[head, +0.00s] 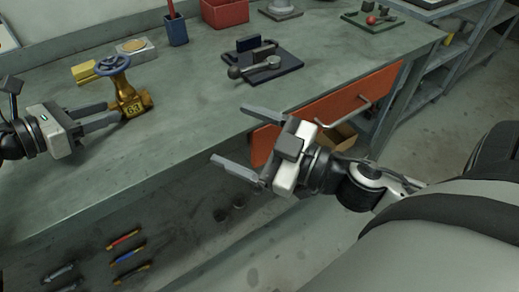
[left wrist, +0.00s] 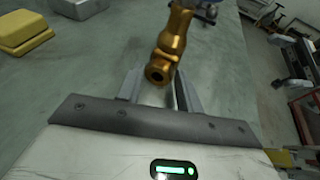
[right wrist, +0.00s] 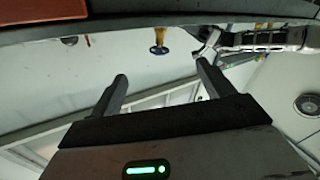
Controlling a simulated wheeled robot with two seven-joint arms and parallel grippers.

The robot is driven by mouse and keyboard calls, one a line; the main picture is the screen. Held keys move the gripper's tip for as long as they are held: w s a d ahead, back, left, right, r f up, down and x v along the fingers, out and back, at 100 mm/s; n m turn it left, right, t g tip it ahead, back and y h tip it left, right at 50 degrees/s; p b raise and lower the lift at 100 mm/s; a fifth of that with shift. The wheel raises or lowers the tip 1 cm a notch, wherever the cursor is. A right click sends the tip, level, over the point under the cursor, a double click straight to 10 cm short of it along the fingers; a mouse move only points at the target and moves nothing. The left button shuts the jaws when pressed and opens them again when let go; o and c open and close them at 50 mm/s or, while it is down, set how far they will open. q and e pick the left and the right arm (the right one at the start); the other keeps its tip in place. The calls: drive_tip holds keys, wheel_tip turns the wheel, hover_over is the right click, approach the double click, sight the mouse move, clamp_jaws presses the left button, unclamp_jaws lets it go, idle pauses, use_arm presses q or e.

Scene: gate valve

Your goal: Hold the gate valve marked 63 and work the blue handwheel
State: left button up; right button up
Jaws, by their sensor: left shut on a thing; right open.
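The brass gate valve (head: 131,104) marked 63 stands upright on the workbench at the left in the head view, its blue handwheel (head: 113,65) on top. My left gripper (head: 117,112) is shut on the valve's body from the left. In the left wrist view the brass body (left wrist: 172,45) shows between the fingers, its open pipe end facing the camera. My right gripper (head: 230,135) is open and empty, in front of the bench edge and well to the right of the valve. The right wrist view shows the valve (right wrist: 161,38) far off beyond the open fingers.
A yellow block (head: 85,72) and a grey box (head: 136,50) stand behind the valve. A blue cup (head: 176,30), a red bin (head: 225,12) and a dark tray with a fixture (head: 265,65) lie farther back.

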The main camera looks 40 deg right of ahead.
drive_tip(key=d+f+m+h, duration=0.3)
drive_tip(key=f, duration=0.3)
drive_tip(key=shift+s+f+h, duration=0.2)
drive_tip(key=shift+s+h, duration=0.1)
drive_tip(key=shift+s, duration=0.15)
drive_tip(key=w+a+r+n+y, duration=0.1)
drive_tip(key=w+a+r+y, duration=0.1)
drive_tip(key=a+r, duration=0.1)
drive_tip(key=w+a+r+n+g+y, duration=0.1)
drive_tip(key=w+a+r+y, duration=0.2)
drive_tip(key=r, duration=0.1)
drive_tip(key=w+a+r+n+y, duration=0.1)
drive_tip(key=w+a+r+y, duration=0.2)
drive_tip(key=shift+a+r+g, duration=0.1)
drive_tip(key=shift+r+g, duration=0.05)
drive_tip(key=shift+g, duration=0.25)
drive_tip(key=g+h, duration=0.1)
approach(97, 61)
drive_tip(key=s+d, duration=0.2)
drive_tip(key=s, duration=0.2)
drive_tip(key=shift+m+h, duration=0.3)
drive_tip(key=shift+m, duration=0.1)
drive_tip(key=x, duration=0.8)
drive_tip(key=d+x, duration=0.1)
drive_tip(key=x, duration=0.4)
drive_tip(key=shift+w+a+r, duration=0.1)
drive_tip(key=shift+w+r, duration=0.1)
drive_tip(key=shift+w, duration=0.2)
